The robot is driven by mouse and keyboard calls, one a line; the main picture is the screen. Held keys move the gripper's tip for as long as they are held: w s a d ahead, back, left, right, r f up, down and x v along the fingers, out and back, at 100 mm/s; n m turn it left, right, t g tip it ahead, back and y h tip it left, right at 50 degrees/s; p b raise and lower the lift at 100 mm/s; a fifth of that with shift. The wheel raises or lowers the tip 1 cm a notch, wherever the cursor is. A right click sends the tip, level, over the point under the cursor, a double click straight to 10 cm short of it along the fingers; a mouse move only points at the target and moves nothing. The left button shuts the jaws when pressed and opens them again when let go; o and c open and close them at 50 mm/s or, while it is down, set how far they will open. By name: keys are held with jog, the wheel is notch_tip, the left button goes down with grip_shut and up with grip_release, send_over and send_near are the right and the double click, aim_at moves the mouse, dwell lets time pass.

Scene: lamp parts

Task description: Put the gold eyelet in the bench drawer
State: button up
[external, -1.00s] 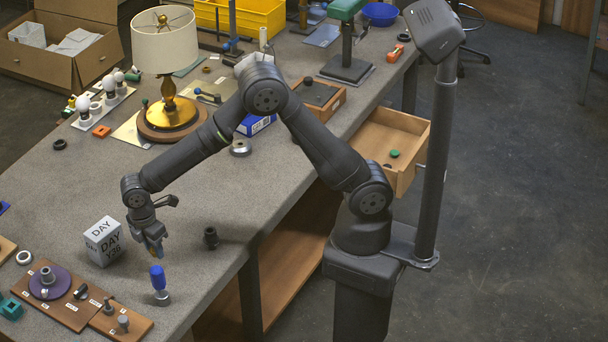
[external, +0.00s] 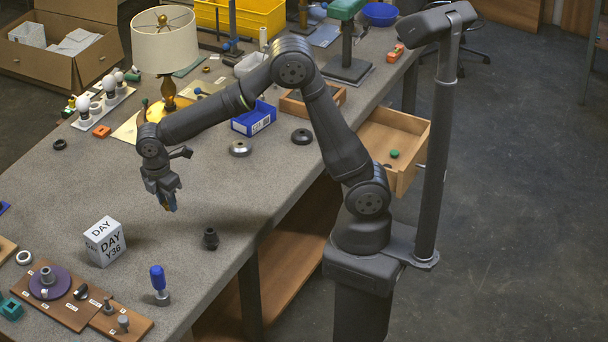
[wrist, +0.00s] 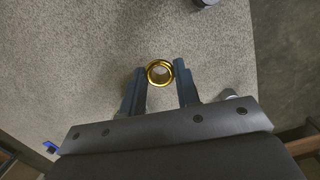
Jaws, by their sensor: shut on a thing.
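The gold eyelet (wrist: 160,73) is a shiny ring held between the fingertips of my gripper (wrist: 159,78) in the wrist view. My gripper is shut on it. In the external view my gripper (external: 168,206) hangs above the bench top, behind the white printed cube, and the eyelet is too small to make out there. The bench drawer (external: 408,178) is pulled open on the right side of the bench. A green round piece (external: 394,154) and a dark piece lie in it.
The white cube (external: 105,241), a dark fitting (external: 211,239) and a blue-handled tool (external: 159,284) stand on the near bench. A blue bin (external: 254,118), a metal ring (external: 240,148) and a dark ring (external: 302,136) lie toward the drawer. The mid-bench is largely clear.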

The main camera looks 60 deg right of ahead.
jog(key=r, duration=0.3)
jog(key=shift+w+d+r, duration=0.1)
jog(key=shift+w+d, duration=0.1)
jog(key=shift+d, duration=0.05)
jog(key=w+d+m, duration=0.2)
jog(key=w+d, duration=0.2)
jog(key=d, duration=0.7)
jog(key=w+d+m, duration=0.2)
jog(key=w+d, duration=0.2)
jog(key=d, duration=0.6)
jog(key=w+d+m, duration=0.1)
jog(key=w+d, duration=0.2)
jog(key=d, duration=0.8)
jog(key=s+d+m+g, duration=0.1)
jog(key=s+d+m, duration=0.3)
jog(key=d, duration=1.3)
jog(key=s+d+m, duration=0.2)
jog(key=s+d, duration=0.4)
jog(key=d, duration=1.1)
jog(key=m+y, duration=0.1)
jog(key=m, duration=0.4)
send_over(399, 150)
jog(key=f, duration=3)
jog(key=shift+w+f, duration=0.3)
jog(key=shift+f, duration=0.1)
jog(key=shift+f, duration=0.1)
